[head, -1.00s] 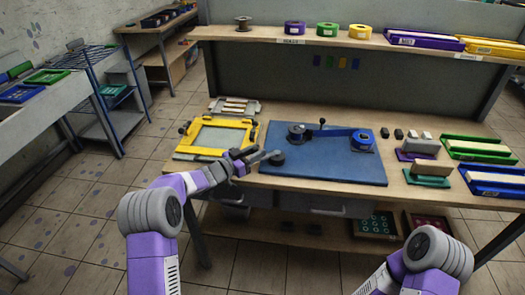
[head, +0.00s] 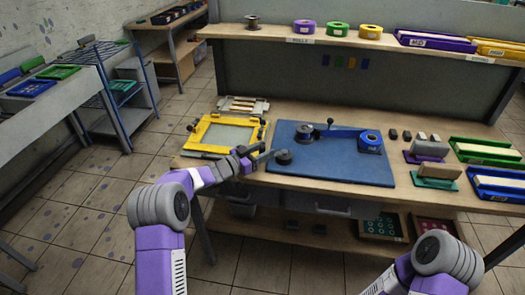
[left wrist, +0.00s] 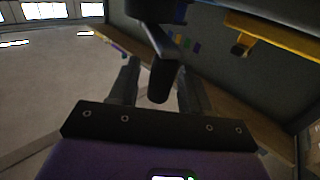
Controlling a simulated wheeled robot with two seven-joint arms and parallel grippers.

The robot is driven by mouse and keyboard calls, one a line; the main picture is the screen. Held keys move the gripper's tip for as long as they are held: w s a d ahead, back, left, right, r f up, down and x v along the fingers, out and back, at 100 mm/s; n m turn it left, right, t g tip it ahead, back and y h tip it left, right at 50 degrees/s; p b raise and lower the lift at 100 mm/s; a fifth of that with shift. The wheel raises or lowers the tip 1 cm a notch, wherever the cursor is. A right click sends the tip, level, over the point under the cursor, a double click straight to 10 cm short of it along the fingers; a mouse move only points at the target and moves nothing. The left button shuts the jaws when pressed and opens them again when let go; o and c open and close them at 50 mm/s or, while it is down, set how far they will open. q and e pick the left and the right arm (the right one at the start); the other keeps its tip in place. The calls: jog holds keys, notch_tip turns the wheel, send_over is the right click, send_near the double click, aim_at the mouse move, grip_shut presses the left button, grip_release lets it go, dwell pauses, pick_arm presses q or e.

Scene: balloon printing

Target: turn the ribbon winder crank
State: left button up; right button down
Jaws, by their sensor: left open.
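The ribbon winder stands on a blue board (head: 335,174) on the workbench, with a grey spool (head: 304,134) and a blue ribbon roll (head: 370,141). A small black knob (head: 330,121) stands up behind the spool. A dark round piece (head: 283,157) sits at the board's left front corner. My left gripper (head: 260,152) is just left of this piece, above the bench's front edge. In the left wrist view a dark arm with a rounded handle (left wrist: 160,82) appears between my open fingers (left wrist: 158,88); contact cannot be told. My right gripper is out of view.
A yellow frame (head: 222,136) lies left of the board, close behind my left gripper. Stamp-like blocks (head: 436,171) and green and blue trays (head: 485,151) stand on the right. A shelf (head: 350,40) with ribbon rolls runs above the bench.

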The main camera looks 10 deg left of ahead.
pick_arm(q)
jog(key=p+v, duration=0.1)
jog(key=v, duration=0.6)
jog(key=shift+s+a, duration=0.2)
